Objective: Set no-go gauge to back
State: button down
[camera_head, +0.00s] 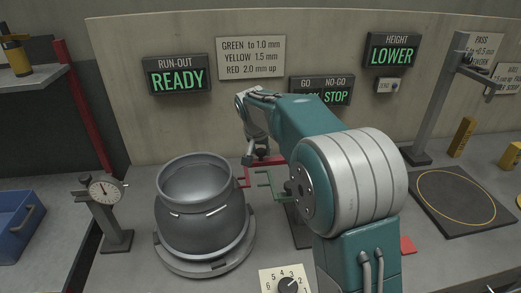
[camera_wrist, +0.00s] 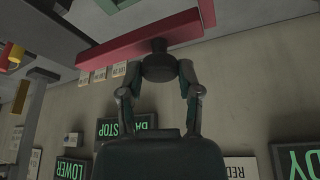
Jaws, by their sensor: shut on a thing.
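The red no-go gauge (camera_head: 264,161) shows beside the steel cylinder (camera_head: 186,215), partly hidden by my arm. In the wrist view it is a long red bar (camera_wrist: 135,42) with a dark round knob (camera_wrist: 159,68) on it. My gripper (camera_head: 262,148) is over the gauge in the head view. In the wrist view my gripper (camera_wrist: 160,72) has its two fingers closed around the knob. A green gauge (camera_head: 268,182) with prongs stands in front of the red one, near the cylinder's right side. I cannot tell whether the red gauge touches the cylinder.
The cylinder sits on a round turntable (camera_head: 205,265). A dial indicator (camera_head: 106,190) stands to its left. A numbered knob panel (camera_head: 286,283) is at the front. A go/no-go sign (camera_head: 336,95) is partly hidden by my arm.

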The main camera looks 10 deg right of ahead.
aim_at(279, 158)
jog(key=d, duration=0.5)
jog(key=shift+d, duration=0.15)
jog(key=c, duration=0.7)
grip_release()
jog(key=o, duration=0.4)
jog(key=shift+f, duration=0.1)
jog(key=shift+d, duration=0.15)
jog(key=v, duration=1.2)
